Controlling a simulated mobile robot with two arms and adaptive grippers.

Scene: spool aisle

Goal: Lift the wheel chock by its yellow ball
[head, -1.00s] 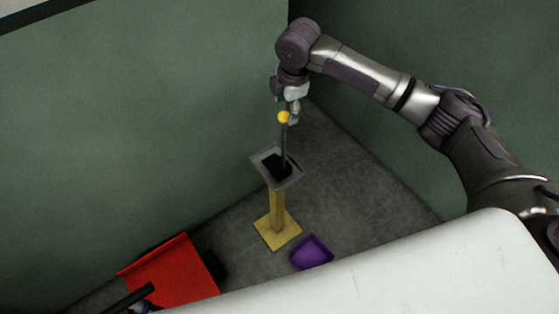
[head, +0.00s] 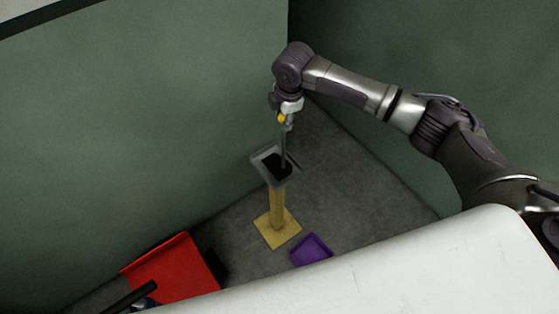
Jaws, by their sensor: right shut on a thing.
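The wheel chock (head: 276,166) is a black block in a grey tray (head: 262,180) on top of a yellow post. A thin dark rod rises from the chock to a yellow ball (head: 282,118). My right gripper (head: 284,117) comes down from above and is shut on the yellow ball, covering part of it. The rod stands nearly upright below the fingers. The chock appears to be in the tray; I cannot tell whether it touches the tray floor. I cannot make out my left gripper.
The post stands on a square yellow base (head: 277,232) on the dark floor. A purple tray (head: 312,251) lies in front of it, and a red container (head: 175,270) stands at lower left. Green walls (head: 150,120) meet in a corner behind.

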